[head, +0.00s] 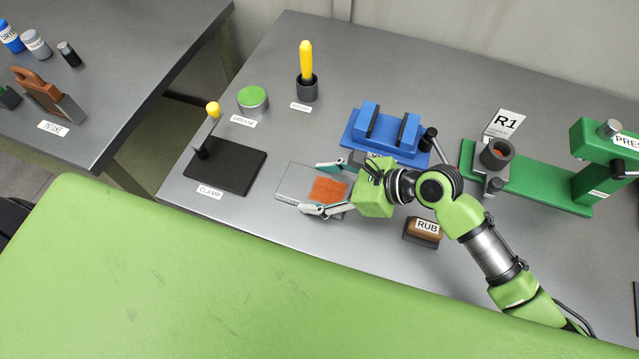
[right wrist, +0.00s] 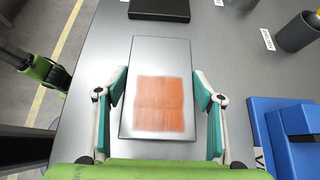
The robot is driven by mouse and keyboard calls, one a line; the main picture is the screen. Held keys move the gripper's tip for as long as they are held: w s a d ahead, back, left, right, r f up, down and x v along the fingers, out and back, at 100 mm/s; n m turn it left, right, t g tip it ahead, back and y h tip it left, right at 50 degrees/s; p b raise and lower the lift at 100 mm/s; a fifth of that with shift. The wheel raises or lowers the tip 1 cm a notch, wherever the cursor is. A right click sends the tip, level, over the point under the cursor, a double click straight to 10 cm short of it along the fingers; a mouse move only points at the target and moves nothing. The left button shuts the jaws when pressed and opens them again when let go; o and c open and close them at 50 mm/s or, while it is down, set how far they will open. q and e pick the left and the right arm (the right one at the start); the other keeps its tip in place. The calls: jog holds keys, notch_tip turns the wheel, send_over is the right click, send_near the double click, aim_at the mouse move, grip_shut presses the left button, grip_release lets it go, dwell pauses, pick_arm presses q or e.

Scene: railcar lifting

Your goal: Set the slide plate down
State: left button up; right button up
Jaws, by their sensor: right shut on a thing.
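The slide plate (head: 298,184) is a flat grey metal plate with an orange, rust-coloured patch. My right gripper (head: 324,188) is shut on it, one finger along each long side. In the right wrist view the plate (right wrist: 160,60) lies between the teal-padded fingers (right wrist: 165,105) and its far end sticks out past the fingertips. The plate looks level, at or just above the bench top; I cannot tell whether it touches.
A black clamp base (head: 225,168) stands left of the plate and a blue vise (head: 385,135) behind it to the right. A RUB block (head: 423,230) sits to the right, near the front edge. The green press (head: 540,183) is farther right. Bare bench (head: 270,225) lies in front.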

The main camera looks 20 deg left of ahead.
jog(key=shift+f, duration=0.1)
jog(key=o, duration=1.4)
jog(key=shift+c, duration=0.2)
jog(key=shift+d, duration=0.1)
jog(key=b+v, duration=0.1)
jog(key=v, duration=1.1)
